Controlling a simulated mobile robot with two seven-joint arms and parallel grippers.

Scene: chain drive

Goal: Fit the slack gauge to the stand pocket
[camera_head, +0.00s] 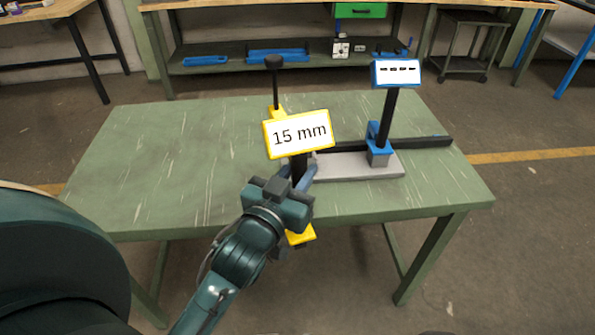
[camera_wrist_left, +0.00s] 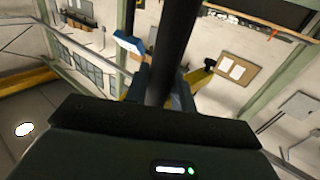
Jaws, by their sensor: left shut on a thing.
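The likely slack gauge is a yellow-framed sign reading "15 mm" (camera_head: 297,134) on a dark post. My left gripper (camera_head: 299,181) is shut on the dark post, which also shows in the left wrist view (camera_wrist_left: 175,45). A yellow foot (camera_head: 301,237) shows below the gripper, beyond the table's front edge. The likely stand has a grey base plate (camera_head: 352,173) on the table, right of the gripper, with a blue block (camera_head: 379,148), a black post and a blue-framed display showing dashes (camera_head: 396,72). I cannot make out its pocket. My right gripper is out of view.
The green table (camera_head: 165,165) is clear on its left side. A black-knobbed rod (camera_head: 274,82) on a yellow block rises behind the sign. A long black bar (camera_head: 425,142) runs behind the stand. A workbench (camera_head: 240,58) with blue trays stands behind the table.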

